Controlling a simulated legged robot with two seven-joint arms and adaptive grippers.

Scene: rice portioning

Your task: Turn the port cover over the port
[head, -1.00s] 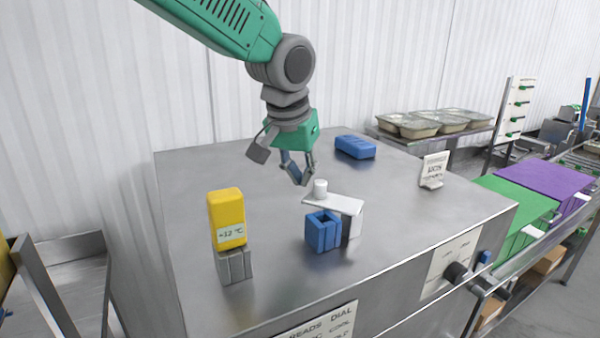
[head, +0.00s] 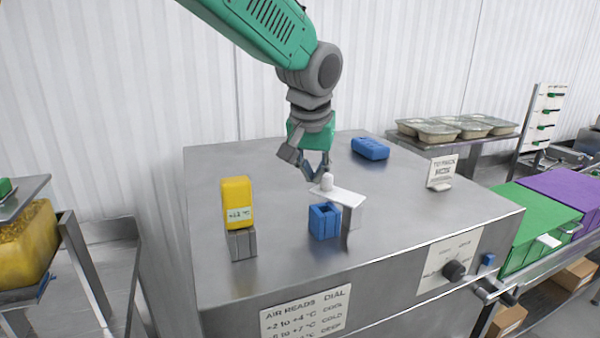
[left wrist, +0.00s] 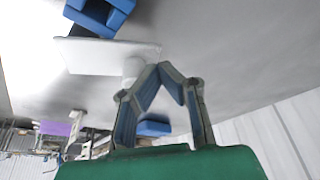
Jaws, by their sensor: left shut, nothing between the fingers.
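The port cover (head: 348,197) is a flat white plate on a post, with a white knob (head: 327,183) at its left end. The port (head: 324,222) is a blue, open-topped square box in front of the plate; its opening shows uncovered. My left gripper (head: 318,178) is shut and empty, its tips close behind the knob. In the left wrist view the joined fingertips (left wrist: 166,72) are beside the knob (left wrist: 132,68); I cannot tell whether they touch. The plate (left wrist: 95,55) and part of the port (left wrist: 118,18) show above. My right gripper is not in view.
A yellow block (head: 237,203) with a temperature label stands on a grey holder at the left. A blue block (head: 370,148) lies at the back, and a small sign (head: 441,172) stands at the right. The steel top (head: 270,165) is otherwise clear.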

